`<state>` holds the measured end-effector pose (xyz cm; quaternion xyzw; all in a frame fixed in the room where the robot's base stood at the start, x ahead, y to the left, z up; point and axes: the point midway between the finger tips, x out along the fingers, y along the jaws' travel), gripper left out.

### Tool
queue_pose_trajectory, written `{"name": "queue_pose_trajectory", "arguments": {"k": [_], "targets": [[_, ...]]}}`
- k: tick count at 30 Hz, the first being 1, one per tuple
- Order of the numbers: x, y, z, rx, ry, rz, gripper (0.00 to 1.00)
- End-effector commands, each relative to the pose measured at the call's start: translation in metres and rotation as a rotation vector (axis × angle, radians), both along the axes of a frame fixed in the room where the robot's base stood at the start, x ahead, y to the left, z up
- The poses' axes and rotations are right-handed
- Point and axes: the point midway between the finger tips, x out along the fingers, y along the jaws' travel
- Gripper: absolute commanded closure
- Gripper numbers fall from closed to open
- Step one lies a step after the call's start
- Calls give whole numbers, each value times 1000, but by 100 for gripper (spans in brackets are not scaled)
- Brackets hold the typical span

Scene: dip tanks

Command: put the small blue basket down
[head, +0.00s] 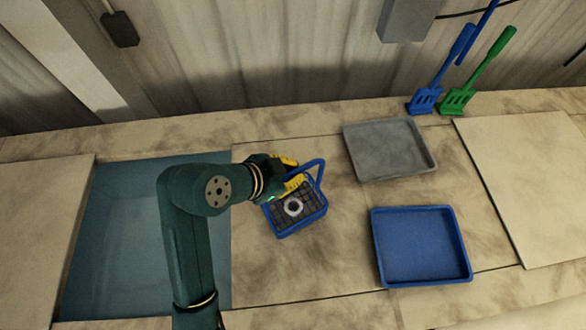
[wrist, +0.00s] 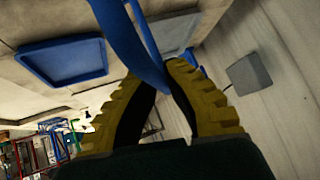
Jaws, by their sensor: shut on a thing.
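The small blue basket (head: 298,217) is in the middle of the head view, over the counter just right of the sunken tank. My gripper (head: 294,176) has yellow fingers and is shut on the basket's handle (head: 318,170). In the wrist view the blue handle (wrist: 138,45) runs between the yellow fingers of my gripper (wrist: 172,85). The basket's body is out of the wrist view. I cannot tell whether its bottom touches the counter.
A blue tray (head: 422,246) lies to the right of the basket, and a grey tray (head: 390,150) lies behind it. The tank (head: 115,245) with bluish liquid is on the left. Bare counter (head: 335,245) separates basket and blue tray.

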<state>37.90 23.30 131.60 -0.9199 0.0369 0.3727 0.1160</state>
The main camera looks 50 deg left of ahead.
Motion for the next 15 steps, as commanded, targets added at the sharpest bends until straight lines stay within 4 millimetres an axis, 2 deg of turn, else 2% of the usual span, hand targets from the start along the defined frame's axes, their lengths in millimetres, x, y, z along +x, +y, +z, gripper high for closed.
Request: {"name": "queue_pose_trajectory", "arguments": {"k": [10,11,12,14,15], "targets": [[1,0,-4,5,-6,0,100],[0,0,-6,2,-2,0,88],[0,0,-5,2,-2,0,80],[0,0,-5,2,-2,0,69],[0,0,-5,2,-2,0,67]]}}
